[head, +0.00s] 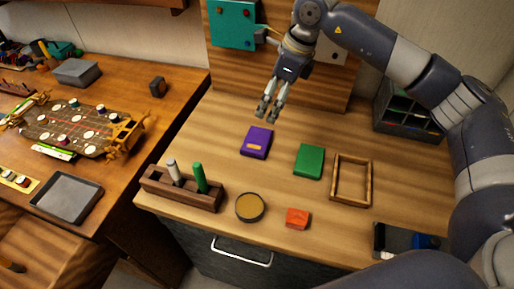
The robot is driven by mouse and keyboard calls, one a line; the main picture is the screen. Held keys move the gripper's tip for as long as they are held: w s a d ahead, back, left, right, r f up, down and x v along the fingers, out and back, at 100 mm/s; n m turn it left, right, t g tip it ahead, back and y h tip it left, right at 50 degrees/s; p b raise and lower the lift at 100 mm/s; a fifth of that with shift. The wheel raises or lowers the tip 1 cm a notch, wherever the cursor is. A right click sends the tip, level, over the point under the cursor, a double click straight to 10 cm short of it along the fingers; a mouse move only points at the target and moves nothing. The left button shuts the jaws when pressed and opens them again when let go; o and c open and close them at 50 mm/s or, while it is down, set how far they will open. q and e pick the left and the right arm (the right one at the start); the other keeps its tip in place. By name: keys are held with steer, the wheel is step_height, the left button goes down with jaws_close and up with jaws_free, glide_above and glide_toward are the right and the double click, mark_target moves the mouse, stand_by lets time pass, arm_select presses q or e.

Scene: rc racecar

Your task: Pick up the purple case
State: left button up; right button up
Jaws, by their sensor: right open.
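The purple case (256,142) lies flat on the wooden worktop, with a small yellow-orange label on its near part. My right gripper (266,116) is open and empty, pointing down just behind and above the case in the picture. Its fingers look apart from the case, though the exact height is hard to tell. My left gripper is not in view.
A green case (309,161) and an empty wooden frame (351,181) lie right of the purple case. A wooden holder (182,188), a round tin (250,207) and a red block (297,218) stand nearer the front. A dark organizer (408,122) is at back right.

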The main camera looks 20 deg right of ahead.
steer(key=b, duration=0.4)
glide_toward(257, 140)
step_height(257, 140, up, 2)
steer(key=x, duration=0.1)
steer(key=p+x, duration=0.1)
steer(key=x, duration=0.1)
steer(key=d+x, duration=0.1)
steer(key=x, duration=0.1)
steer(key=shift+s+f, duration=0.15)
steer(key=shift+s, duration=0.05)
steer(key=shift+w+a+f+p, duration=0.1)
steer(key=shift+a+f+p, duration=0.15)
steer(key=shift+f+p, duration=0.25)
steer(key=p+x, duration=0.1)
steer(key=x, duration=0.3)
steer(key=shift+w+a+f, duration=0.1)
steer(key=shift+w+f, duration=0.1)
steer(key=shift+f, duration=0.1)
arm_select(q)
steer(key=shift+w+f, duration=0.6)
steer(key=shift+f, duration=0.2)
arm_select(e)
steer(key=c, duration=1.2)
